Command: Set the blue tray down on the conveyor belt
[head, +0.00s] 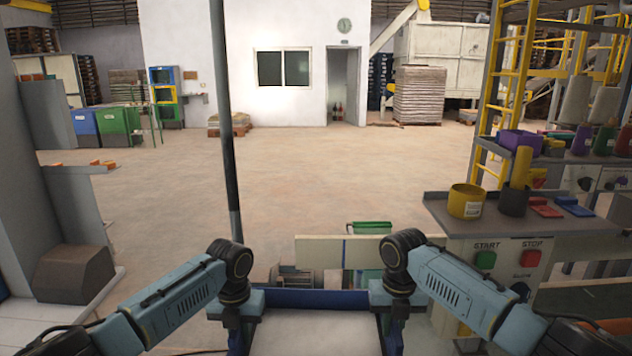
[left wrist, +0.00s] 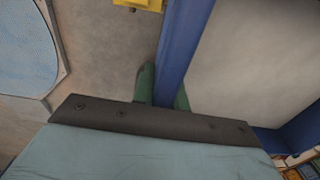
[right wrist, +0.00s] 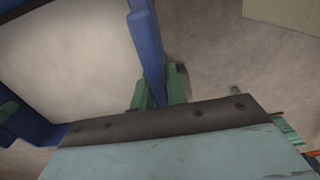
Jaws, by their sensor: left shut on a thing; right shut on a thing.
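The blue tray (head: 315,298) is at the bottom centre of the head view, with a pale, plain inner surface. My left gripper (head: 237,318) is shut on its left wall; in the left wrist view, green fingers (left wrist: 162,92) straddle the blue wall (left wrist: 182,45). My right gripper (head: 396,312) is shut on its right wall; in the right wrist view, green fingers (right wrist: 160,90) straddle that wall (right wrist: 147,40). The tray's near edge is cut off in the head view. I cannot clearly make out the conveyor belt or whether anything supports the tray.
A beige panelled structure (head: 320,251) stands just beyond the tray. At right is a control console with START and STOP buttons (head: 485,260) and a yellow cup (head: 466,201). A dark pole (head: 228,150) rises at left. Open floor (head: 300,180) lies beyond.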

